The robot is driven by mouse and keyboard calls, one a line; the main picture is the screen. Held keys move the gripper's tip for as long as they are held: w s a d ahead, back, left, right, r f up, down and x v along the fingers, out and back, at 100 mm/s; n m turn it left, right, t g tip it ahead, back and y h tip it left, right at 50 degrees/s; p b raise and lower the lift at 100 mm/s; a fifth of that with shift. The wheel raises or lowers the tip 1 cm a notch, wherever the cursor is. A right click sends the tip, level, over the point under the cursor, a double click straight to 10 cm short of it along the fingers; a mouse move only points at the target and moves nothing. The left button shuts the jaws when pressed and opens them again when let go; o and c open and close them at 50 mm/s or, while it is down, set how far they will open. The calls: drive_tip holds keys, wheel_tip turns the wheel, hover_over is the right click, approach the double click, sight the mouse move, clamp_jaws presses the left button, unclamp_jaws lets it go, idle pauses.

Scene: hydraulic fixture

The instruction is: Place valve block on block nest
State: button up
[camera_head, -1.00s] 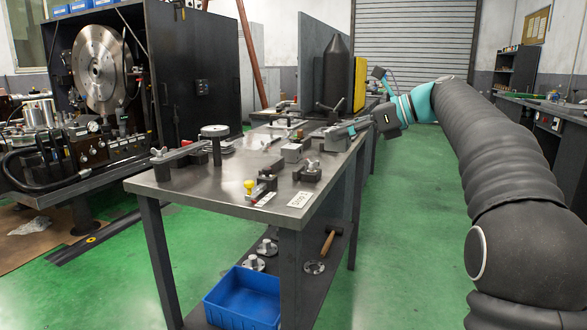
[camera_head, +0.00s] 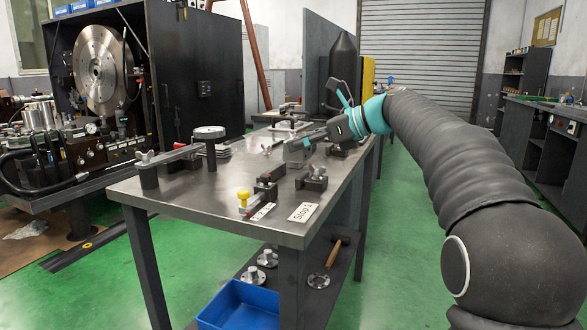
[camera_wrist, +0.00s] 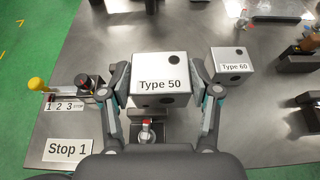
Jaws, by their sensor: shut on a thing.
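A silver block marked Type 50 (camera_wrist: 160,84) sits between the two fingers of my gripper (camera_wrist: 166,98) in the wrist view, with a finger against each side. In the head view my gripper (camera_head: 307,144) is over the middle of the steel table, with the grey block (camera_head: 296,153) at its tip. A second silver block marked Type 60 (camera_wrist: 232,66) stands right of the held block. A clamp-like fixture (camera_wrist: 147,132) is partly hidden below the held block; it also shows in the head view (camera_head: 313,180). I cannot tell which fixture is the block nest.
A yellow-knobbed lever fixture (camera_wrist: 38,85) and a Stop 1 sign (camera_wrist: 68,150) are at the table's near side. A round-topped fixture (camera_head: 209,133) stands to the left. Dark fixtures (camera_wrist: 297,62) are at the right of the wrist view. Bare steel lies between them.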

drive_tip(key=shift+a+f, duration=0.35)
drive_tip(key=shift+a, duration=0.2)
drive_tip(key=shift+a+f, duration=0.3)
drive_tip(key=shift+a, duration=0.2)
drive_tip(key=shift+f+b, duration=0.7)
drive_tip(key=shift+f, duration=1.2)
drive_tip(key=shift+f, duration=0.2)
drive_tip(key=o, duration=1.4)
drive_tip(key=shift+o, duration=0.2)
drive_tip(key=shift+r, duration=0.2)
drive_tip(key=p+v, duration=0.1)
drive_tip(key=v, duration=1.1)
